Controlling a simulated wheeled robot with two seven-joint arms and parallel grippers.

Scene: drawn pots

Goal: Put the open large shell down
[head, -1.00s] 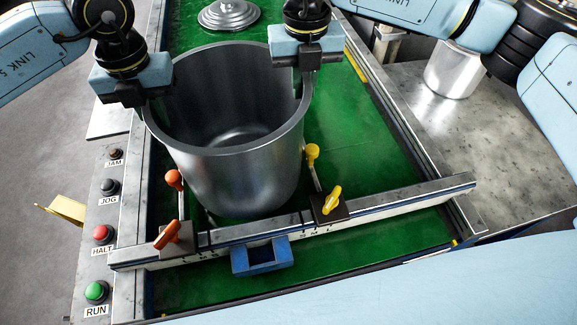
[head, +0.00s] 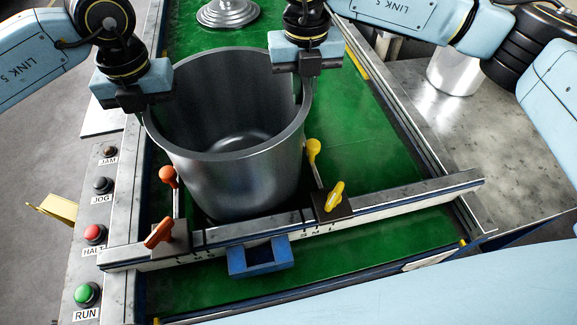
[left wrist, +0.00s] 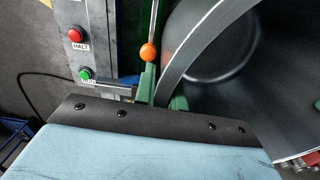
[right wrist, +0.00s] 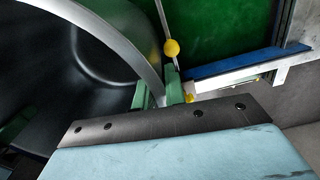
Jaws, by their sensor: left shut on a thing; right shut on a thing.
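The open large shell (head: 235,180) is a grey metal pot with its mouth up, over the green belt (head: 350,155) behind the crossbar. My left gripper (head: 140,105) is shut on its left rim, and my right gripper (head: 308,78) is shut on its right rim. The shell looks about upright. I cannot tell whether its base touches the belt. The shell's rim also shows in the left wrist view (left wrist: 200,42) and in the right wrist view (right wrist: 128,42).
A metal crossbar (head: 385,205) with orange knobs (head: 168,177) and yellow knobs (head: 335,195) spans the belt close in front of the shell. A round stepped lid (head: 228,12) lies farther up the belt. A control panel with buttons (head: 87,294) is at left. A metal can (head: 455,75) stands on the right table.

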